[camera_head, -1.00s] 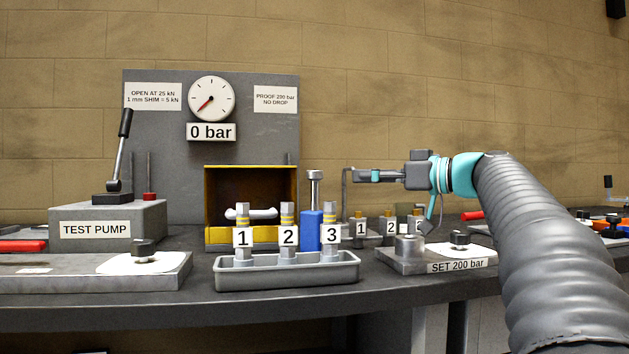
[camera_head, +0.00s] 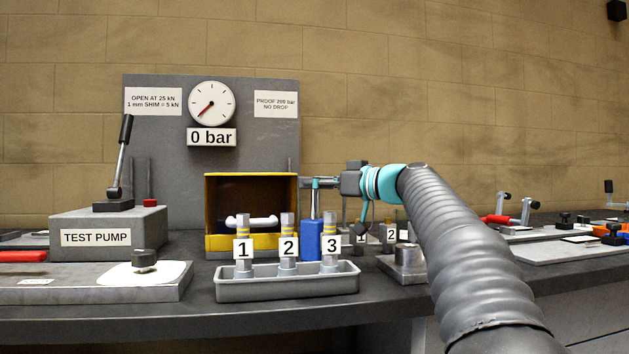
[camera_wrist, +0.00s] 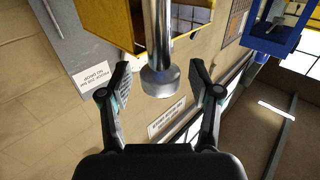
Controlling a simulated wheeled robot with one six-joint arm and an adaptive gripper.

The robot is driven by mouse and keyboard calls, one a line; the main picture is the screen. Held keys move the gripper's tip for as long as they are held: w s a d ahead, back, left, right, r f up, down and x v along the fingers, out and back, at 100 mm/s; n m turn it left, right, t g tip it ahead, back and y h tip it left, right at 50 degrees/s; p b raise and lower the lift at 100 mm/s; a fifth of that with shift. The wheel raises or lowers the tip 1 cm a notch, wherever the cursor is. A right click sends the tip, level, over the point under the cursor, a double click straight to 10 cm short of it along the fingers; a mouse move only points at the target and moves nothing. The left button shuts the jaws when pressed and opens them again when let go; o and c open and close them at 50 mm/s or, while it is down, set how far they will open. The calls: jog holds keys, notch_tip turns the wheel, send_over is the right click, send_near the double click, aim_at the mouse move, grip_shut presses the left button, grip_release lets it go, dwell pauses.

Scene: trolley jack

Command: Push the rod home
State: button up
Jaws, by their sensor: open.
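A metal rod (camera_head: 315,208) stands upright in a blue block (camera_head: 311,240), behind the numbered tray. My gripper (camera_head: 312,183) reaches in from the right at the height of the rod's top, partly hiding it. In the wrist view, the rod's round metal head (camera_wrist: 160,81) and shaft lie between the two open fingers of my gripper (camera_wrist: 160,76). A gap shows on each side, so the fingers appear not to touch the head. The rod's lower end is hidden in the block.
A grey tray (camera_head: 290,287) with several numbered pieces stands in front of the block. A yellow-edged open box (camera_head: 250,180) is close at left. The test pump (camera_head: 108,230) stands farther left, below a gauge (camera_head: 212,103) reading 0 bar. More numbered parts stand under my arm.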

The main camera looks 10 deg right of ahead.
aim_at(315, 219)
jog(key=shift+w+a, duration=0.2)
grip_shut()
notch_tip(315, 219, down, 6)
jog(key=b, duration=0.6)
jog(key=shift+r+b, duration=0.1)
jog(key=shift+b, duration=0.25)
grip_release()
jog(key=shift+w, duration=0.1)
jog(key=shift+r, duration=0.1)
